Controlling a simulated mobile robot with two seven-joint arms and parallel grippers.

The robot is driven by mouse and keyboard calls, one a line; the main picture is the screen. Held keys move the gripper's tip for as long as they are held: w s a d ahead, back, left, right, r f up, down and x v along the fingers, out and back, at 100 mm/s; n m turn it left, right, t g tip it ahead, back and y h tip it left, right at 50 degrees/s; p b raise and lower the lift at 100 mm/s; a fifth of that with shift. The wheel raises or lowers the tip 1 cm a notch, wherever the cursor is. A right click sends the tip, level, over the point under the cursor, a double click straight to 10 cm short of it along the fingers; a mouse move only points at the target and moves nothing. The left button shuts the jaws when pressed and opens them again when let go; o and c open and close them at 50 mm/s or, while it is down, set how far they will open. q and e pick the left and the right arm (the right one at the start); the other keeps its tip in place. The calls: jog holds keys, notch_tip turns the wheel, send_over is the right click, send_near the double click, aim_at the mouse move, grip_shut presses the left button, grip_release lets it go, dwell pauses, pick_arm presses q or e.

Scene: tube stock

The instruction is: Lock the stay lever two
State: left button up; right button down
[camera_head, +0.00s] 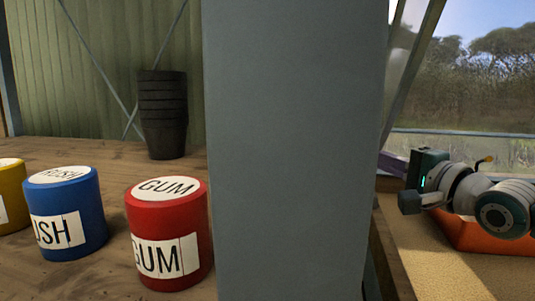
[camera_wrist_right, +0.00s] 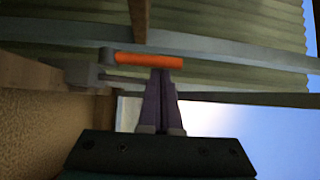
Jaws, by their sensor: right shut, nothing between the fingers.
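A lever with an orange handle (camera_wrist_right: 148,60) shows in the right wrist view, running sideways from a grey pivot at its left end. I cannot tell its number. My right gripper (camera_wrist_right: 161,74) is shut and empty. Its dark fingertips meet the right part of the handle in the picture; I cannot tell whether they touch it. In the head view, the right gripper (camera_head: 388,164) points left, its fingertips partly hidden by a broad grey upright (camera_head: 295,150). The lever is not clearly visible there. My left gripper is not in view.
Red (camera_head: 170,225), blue (camera_head: 85,225) and yellow (camera_head: 8,205) labelled tins stand on a wooden surface at left. A stack of black pots (camera_head: 163,110) stands behind. An orange container (camera_head: 480,238) sits under my right arm. Beams and corrugated sheeting surround the lever.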

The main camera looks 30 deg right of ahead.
jog(key=shift+s+a+f+n+t, duration=0.1)
jog(key=shift+s+a+n+t, duration=0.1)
jog(key=shift+s+n+t, duration=0.1)
